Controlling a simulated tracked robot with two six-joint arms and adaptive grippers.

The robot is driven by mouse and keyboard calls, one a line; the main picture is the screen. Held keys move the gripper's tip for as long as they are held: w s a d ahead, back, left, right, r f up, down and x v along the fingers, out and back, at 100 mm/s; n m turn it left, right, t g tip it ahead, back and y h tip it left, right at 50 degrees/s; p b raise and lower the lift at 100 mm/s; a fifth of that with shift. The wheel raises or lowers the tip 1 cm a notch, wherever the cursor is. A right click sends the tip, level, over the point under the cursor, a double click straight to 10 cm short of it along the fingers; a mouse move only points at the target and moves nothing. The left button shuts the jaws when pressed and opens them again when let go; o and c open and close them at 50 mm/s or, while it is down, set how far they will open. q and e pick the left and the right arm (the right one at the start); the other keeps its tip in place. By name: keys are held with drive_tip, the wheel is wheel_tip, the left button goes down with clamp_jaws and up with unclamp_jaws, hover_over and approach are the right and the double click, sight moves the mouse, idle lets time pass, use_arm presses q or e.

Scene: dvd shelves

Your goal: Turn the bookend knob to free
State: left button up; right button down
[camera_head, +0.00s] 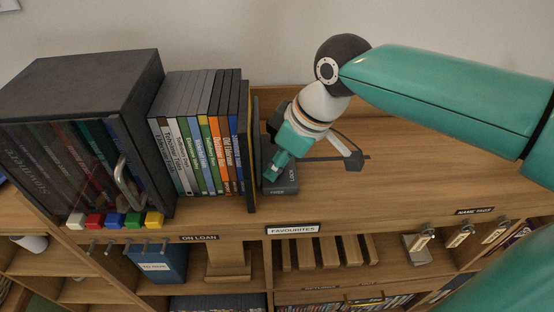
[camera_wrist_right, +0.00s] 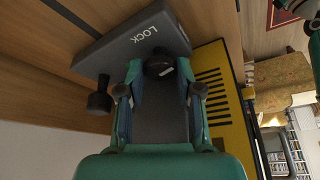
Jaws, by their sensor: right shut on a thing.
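The bookend's dark grey base (camera_head: 290,184) lies on the shelf top right of the DVD row. My right gripper (camera_head: 275,171) reaches down onto the base. In the wrist view its fingertips (camera_wrist_right: 158,76) are closed around a small dark knob (camera_wrist_right: 158,63), which they partly cover. A second dark knob-like piece (camera_wrist_right: 99,102) sticks out at the base's edge, left of the fingers. My left gripper does not show.
Upright DVDs (camera_head: 205,130) stand tightly left of the bookend, beside a dark case (camera_head: 80,80) with a metal handle. Coloured blocks (camera_head: 115,220) line the front edge. Tags hang on hooks (camera_head: 458,236) below. The shelf top (camera_head: 440,180) to the right is clear.

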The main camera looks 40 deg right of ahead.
drive_tip(key=shift+r, duration=0.1)
drive_tip(key=c, duration=0.8)
unclamp_jaws()
drive_tip(key=shift+w, duration=0.1)
drive_tip(key=shift+o, duration=0.2)
drive_tip(key=v, duration=1.2)
drive_tip(key=shift+c, duration=0.3)
